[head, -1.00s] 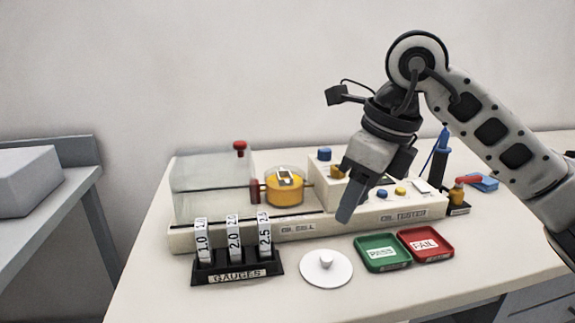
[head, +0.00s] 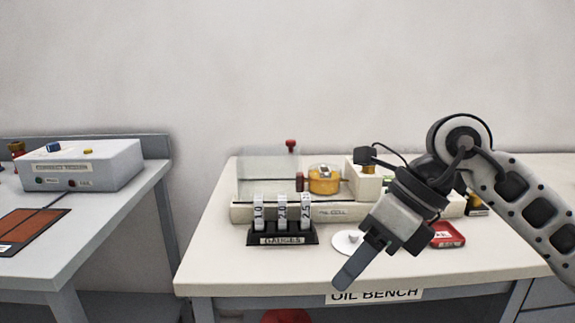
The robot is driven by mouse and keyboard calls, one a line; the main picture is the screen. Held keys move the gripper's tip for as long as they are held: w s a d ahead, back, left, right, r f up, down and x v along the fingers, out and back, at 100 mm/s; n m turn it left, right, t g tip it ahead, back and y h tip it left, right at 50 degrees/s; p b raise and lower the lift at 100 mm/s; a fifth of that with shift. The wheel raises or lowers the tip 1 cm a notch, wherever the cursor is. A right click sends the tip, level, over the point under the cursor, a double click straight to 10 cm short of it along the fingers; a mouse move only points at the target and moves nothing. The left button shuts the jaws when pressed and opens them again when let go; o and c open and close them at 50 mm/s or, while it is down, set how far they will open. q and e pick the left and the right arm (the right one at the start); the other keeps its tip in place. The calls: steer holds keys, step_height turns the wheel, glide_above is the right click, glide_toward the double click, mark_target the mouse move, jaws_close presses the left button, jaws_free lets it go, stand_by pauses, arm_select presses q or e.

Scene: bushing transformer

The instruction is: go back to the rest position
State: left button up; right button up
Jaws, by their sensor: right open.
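My right gripper (head: 362,262) hangs over the front part of the oil bench (head: 225,270), its fingers pointing down and left. It is open and I see nothing held in it. In this view it covers part of the white round lid (head: 345,241) and hides the green PASS tray. My left gripper is not in view.
On the bench stand the oil cell with its clear cover (head: 262,176), a yellow cup (head: 323,180), the gauge rack (head: 282,237) and the red tray (head: 447,235). A second table (head: 110,235) at left holds a grey box (head: 85,165). A gap separates the tables.

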steer(key=s+a+r+m+g+y+p, duration=0.1)
steer(key=s+a+r+m+g+y, duration=0.2)
steer(key=s+a+y, duration=0.6)
steer(key=w+d+f+m+t+y, duration=0.25)
steer(key=w+m+t+y, duration=0.4)
steer(key=m+t, duration=1)
steer(key=w+d+f+m+t+h+p, duration=0.1)
steer(key=d+f+m+t+h, duration=0.2)
steer(key=f+m+h, duration=0.4)
steer(key=w+d+f+m+t+h, duration=0.25)
steer(key=m+h, duration=0.25)
steer(key=m, duration=0.4)
steer(key=s+d+f+m+g+h, duration=0.3)
steer(key=s+f, duration=0.3)
steer(key=f, duration=0.4)
steer(key=s+d+f+m+g+h, duration=0.2)
steer(key=s+f+m+g, duration=0.3)
steer(key=f, duration=0.5)
steer(key=shift+s+d+m+h+p, duration=0.4)
steer(key=shift+s+m+h, duration=0.3)
steer(key=shift+s, duration=0.35)
steer(key=shift+c, duration=0.4)
